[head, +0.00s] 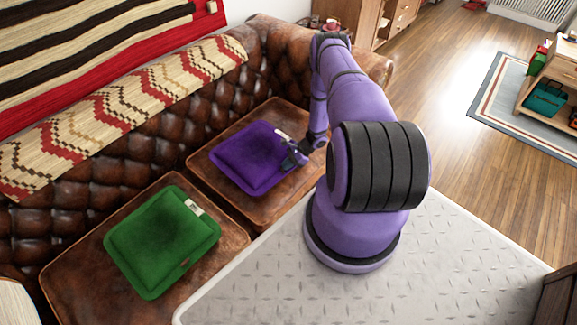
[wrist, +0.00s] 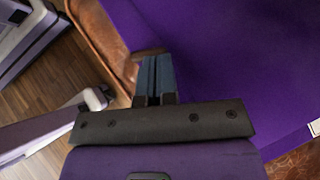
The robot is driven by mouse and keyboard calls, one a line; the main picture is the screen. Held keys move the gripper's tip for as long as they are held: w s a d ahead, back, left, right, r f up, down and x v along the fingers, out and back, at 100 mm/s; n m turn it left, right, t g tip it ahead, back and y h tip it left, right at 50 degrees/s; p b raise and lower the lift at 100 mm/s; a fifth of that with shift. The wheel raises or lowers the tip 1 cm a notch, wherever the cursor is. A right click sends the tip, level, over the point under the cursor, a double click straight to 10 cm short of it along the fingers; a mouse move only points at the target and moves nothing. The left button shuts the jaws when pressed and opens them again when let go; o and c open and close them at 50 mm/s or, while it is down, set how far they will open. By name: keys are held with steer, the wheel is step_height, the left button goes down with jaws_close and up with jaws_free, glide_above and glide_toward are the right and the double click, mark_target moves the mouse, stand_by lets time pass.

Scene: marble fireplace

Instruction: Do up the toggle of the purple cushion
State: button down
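The purple cushion (head: 243,160) lies on the right-hand brown leather seat in the head view. It fills the upper right of the wrist view (wrist: 230,60). My gripper (head: 292,160) is at the cushion's right edge, low over it. In the wrist view its two fingers (wrist: 155,75) lie close together with hardly any gap. A small brown piece (wrist: 148,52), which looks like the toggle, shows right at the fingertips. Whether the fingers pinch it cannot be told. The loop is not visible. A white label (wrist: 315,128) is at the cushion's edge.
A green cushion (head: 160,242) with a white label lies on the left-hand seat. The tufted leather sofa back (head: 120,140) rises behind, with a patterned throw (head: 120,105) over it. The wooden floor (head: 435,110) at the right is open.

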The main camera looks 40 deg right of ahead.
steer(key=n+g, duration=0.1)
steer(key=n, duration=0.1)
steer(key=w+n+g, duration=0.1)
steer(key=n+g, duration=0.1)
steer(key=shift+a+y, duration=0.1)
steer(key=shift+y, duration=0.3)
steer(key=shift+a, duration=0.15)
stand_by(1.5)
steer(key=shift+s+a, duration=0.3)
steer(key=shift+s, duration=0.35)
steer(key=shift+d, duration=0.1)
